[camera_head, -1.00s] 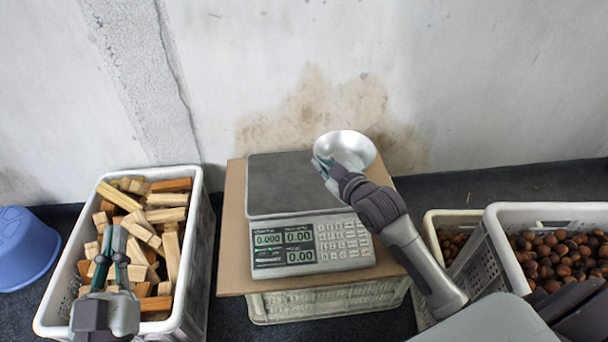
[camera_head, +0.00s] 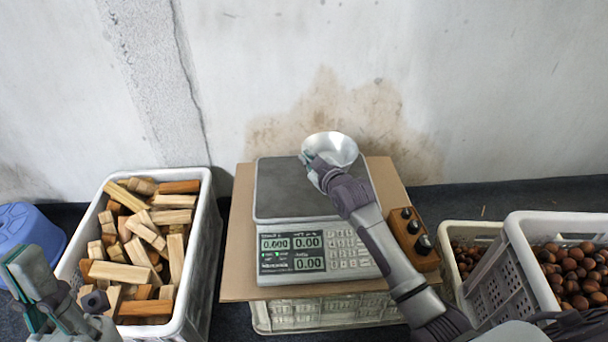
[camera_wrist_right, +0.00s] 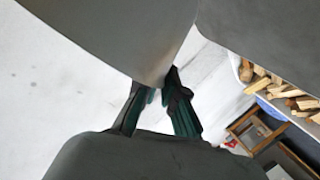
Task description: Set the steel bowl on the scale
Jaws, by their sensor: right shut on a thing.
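The steel bowl (camera_head: 333,147) is held by its near left rim in my right gripper (camera_head: 311,163), over the far right part of the scale's plate. I cannot tell whether its base touches the plate. The scale (camera_head: 283,188) has a dark plate and a front panel reading 0.000 and 0.00. In the right wrist view my right gripper (camera_wrist_right: 163,92) is shut on the edge of the bowl (camera_wrist_right: 130,40). My left gripper (camera_head: 20,285) is at the lower left, beside the wood crate; its fingers look close together, but I cannot tell if they are shut.
The scale stands on a cardboard sheet (camera_head: 238,245) over a crate (camera_head: 300,318). A wooden block with dark knobs (camera_head: 412,238) sits at its right. A white crate (camera_head: 207,235) of wood is left; crates of chestnuts (camera_head: 520,245) are right. A blue tub (camera_head: 28,235) is far left.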

